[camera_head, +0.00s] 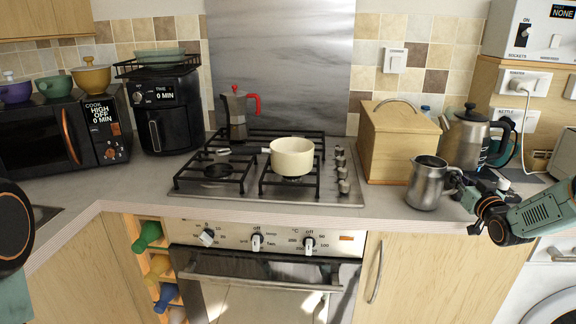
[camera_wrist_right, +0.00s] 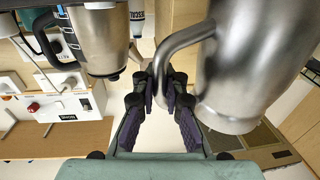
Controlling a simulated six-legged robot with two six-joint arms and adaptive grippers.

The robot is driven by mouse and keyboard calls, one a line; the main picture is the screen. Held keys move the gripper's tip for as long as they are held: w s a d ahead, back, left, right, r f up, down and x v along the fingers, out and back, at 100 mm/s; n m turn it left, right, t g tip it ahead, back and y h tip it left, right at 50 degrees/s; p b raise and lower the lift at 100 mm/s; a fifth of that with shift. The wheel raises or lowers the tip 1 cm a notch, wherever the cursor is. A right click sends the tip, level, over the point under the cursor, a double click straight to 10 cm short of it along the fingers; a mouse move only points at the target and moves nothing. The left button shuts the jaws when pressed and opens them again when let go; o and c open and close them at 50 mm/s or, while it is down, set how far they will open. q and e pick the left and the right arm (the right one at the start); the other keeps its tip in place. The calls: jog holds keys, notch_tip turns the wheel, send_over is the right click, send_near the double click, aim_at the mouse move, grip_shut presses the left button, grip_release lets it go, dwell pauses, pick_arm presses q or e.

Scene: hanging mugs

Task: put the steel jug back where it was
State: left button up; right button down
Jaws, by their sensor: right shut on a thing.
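The steel jug (camera_head: 426,185) is upright near the counter's front edge, to the right of the hob. I cannot tell whether its base touches the counter. My right gripper (camera_head: 463,186) comes in from the right and is shut on the jug's handle. In the right wrist view the jug (camera_wrist_right: 262,60) fills the upper right, and its curved handle runs down between the fingers of my right gripper (camera_wrist_right: 161,88). The fingers hide part of the handle.
A wooden bread box (camera_head: 398,145) stands left of and behind the jug. A kettle (camera_head: 467,138) stands close behind on the right. The hob (camera_head: 330,188) holds a cream saucepan (camera_head: 292,157) and a moka pot (camera_head: 237,112). Bare counter (camera_head: 385,203) lies between hob and jug.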

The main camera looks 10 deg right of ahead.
jog(key=shift+f, duration=0.2)
jog(key=c, duration=1.4)
grip_release()
jog(key=shift+o, duration=0.4)
jog(key=shift+s, duration=0.1)
jog(key=shift+s+a+r+p, duration=0.1)
jog(key=shift+s+a+p, duration=0.05)
jog(key=shift+s+p, duration=0.5)
jog(key=shift+p+v, duration=1.15)
jog(key=shift+p, duration=0.05)
jog(key=p+v, duration=0.4)
jog(key=v, duration=0.2)
jog(key=shift+p, duration=0.4)
